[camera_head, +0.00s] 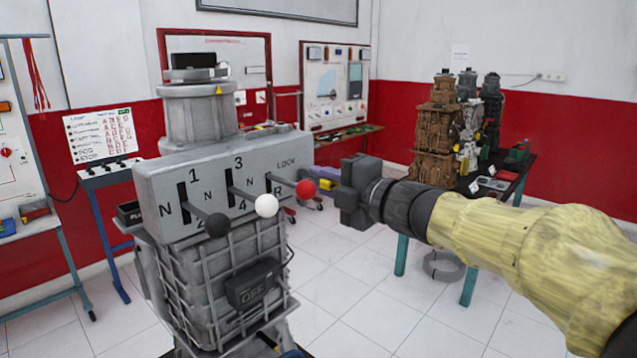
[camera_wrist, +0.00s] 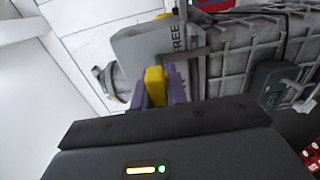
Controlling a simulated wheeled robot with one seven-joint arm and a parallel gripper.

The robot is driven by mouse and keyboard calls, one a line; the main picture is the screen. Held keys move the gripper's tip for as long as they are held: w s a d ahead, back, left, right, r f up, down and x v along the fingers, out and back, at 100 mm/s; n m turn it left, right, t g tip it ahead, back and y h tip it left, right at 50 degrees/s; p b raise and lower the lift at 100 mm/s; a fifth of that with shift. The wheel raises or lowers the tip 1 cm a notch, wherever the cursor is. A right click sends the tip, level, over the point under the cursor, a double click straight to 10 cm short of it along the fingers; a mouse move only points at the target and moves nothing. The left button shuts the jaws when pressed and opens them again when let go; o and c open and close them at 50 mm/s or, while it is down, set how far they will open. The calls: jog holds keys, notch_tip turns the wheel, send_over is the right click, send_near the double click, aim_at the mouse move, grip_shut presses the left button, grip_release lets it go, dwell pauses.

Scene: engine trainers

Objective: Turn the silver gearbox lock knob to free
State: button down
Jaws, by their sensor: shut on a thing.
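My gripper (camera_head: 322,180) reaches in from the right to that end face, behind the red lever ball. I cannot tell which way the knob points.
Black (camera_head: 217,226), white (camera_head: 267,205) and red (camera_head: 306,188) lever balls stick out from the box front, the red one close to my fingers. A black OFF box (camera_head: 254,284) hangs on the ribbed casing. A table with engines (camera_head: 438,130) stands behind on the right.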

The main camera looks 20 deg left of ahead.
jog(key=shift+f, duration=0.1)
jog(key=c, duration=1.4)
grip_release()
jog(key=b+v, duration=0.2)
jog(key=v, duration=1.5)
jog(key=shift+s+d, duration=0.2)
